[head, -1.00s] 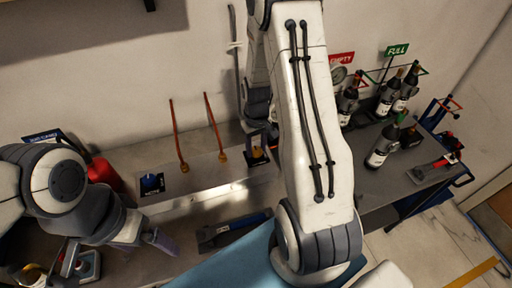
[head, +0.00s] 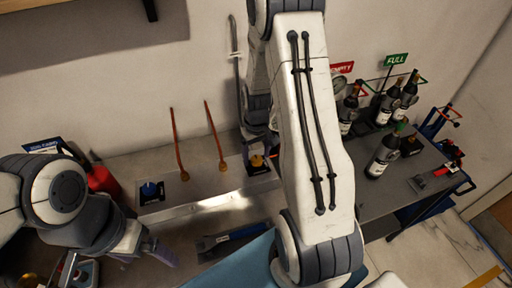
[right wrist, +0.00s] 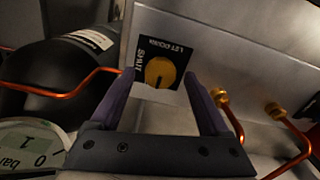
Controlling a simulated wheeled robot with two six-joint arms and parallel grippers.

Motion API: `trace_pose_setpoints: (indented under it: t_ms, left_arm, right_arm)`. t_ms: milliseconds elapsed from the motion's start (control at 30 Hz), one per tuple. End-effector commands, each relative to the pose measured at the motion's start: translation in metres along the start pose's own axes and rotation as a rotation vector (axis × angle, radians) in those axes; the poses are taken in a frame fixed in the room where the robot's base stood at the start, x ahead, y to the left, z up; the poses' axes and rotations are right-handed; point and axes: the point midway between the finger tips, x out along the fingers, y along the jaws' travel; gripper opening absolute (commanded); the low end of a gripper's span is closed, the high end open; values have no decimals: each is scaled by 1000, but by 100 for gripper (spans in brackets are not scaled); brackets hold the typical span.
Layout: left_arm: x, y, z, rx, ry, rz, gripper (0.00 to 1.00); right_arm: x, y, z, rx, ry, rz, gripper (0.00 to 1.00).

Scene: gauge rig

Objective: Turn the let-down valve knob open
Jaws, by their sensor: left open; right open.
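The let-down valve knob (right wrist: 158,72) is yellow and round on a black plate lettered LET-DOWN and SHUT, set on a grey metal panel (right wrist: 225,35). In the head view the knob (head: 257,161) shows small beneath my right wrist. My right gripper (right wrist: 158,77) is open. In its wrist view the fingertips lie on either side of the knob, apart from it in the picture; I cannot tell how far off they are in depth. My left gripper (head: 160,252) is open and empty at the lower left, away from the knob.
A blue knob (head: 149,191) sits on the same panel to the left. Copper pipes (right wrist: 62,92) and a pressure gauge (right wrist: 32,145) are close to the right gripper. A red cylinder (head: 102,180) stands at left; dark bottles (head: 384,155) stand on the right-hand table.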

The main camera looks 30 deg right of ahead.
Motion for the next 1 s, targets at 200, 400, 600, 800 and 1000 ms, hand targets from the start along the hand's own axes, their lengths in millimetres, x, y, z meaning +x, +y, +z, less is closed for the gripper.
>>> trace_pose_setpoints:
  t_ms: [200, 400, 600, 800, 1000]
  left_arm:
    - [8, -1, 0, 0, 0, 0, 94]
    - [12, -1, 1, 1, 0, 0, 94]
    - [14, -1, 1, 1, 0, 0, 94]
    - [14, -1, 1, 1, 0, 0, 94]
    - [14, -1, 1, 1, 0, 0, 94]
  right_arm:
    - [-39, 0, -2, 0, 8, 2, 80]
    - [-76, 0, -2, -1, 7, 2, 80]
    - [-96, 0, -1, -1, 4, 1, 80]
    - [-99, 0, -1, -1, 2, 0, 80]
    - [-98, 0, -1, -1, 2, 0, 80]
